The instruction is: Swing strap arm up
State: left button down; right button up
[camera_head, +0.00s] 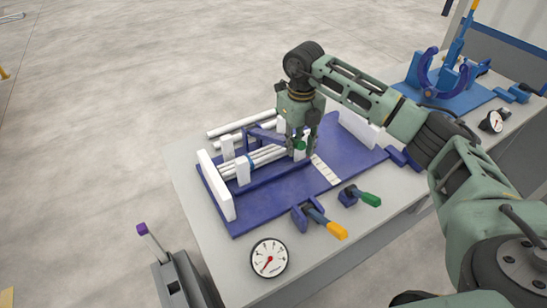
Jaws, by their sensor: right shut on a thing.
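The blue strap arm (264,133) lies low across the white pipes (258,160) on the blue fixture (347,154). My right gripper (300,147) reaches down over the fixture from the right and is shut on the strap arm's end, where a small green tip shows between the fingers. The gripper covers most of that end, so the exact grip is hidden. The pipes lie between white upright posts (228,147). My left gripper is not in view.
A white end plate (216,186) stands at the fixture's left. Clamps with yellow (337,231) and green (371,199) handles sit along its front edge. A gauge (269,258) lies on the grey table. Another blue fixture (445,85) stands at the back right.

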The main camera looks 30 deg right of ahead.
jog(key=shift+w+a+r, duration=0.15)
jog(key=shift+a+r, duration=0.15)
jog(key=shift+r, duration=0.05)
jog(key=w+r+p, duration=0.1)
jog(key=r, duration=0.1)
jog(key=w+r+p, duration=0.1)
jog(key=w+r, duration=0.1)
jog(key=w+r+p, duration=0.1)
jog(key=r, duration=0.1)
jog(key=shift+w+a+r, duration=0.2)
jog(key=shift+w+r, duration=0.1)
jog(key=shift+w, duration=0.1)
jog(key=shift+w+r, duration=0.15)
jog(key=shift+w, duration=0.15)
jog(key=w+r+p, duration=0.4)
jog(key=w+r, duration=0.1)
jog(key=w, duration=0.1)
jog(key=shift+w+a+r, duration=0.2)
jog(key=shift+w+a, duration=0.05)
jog(key=shift+w, duration=0.15)
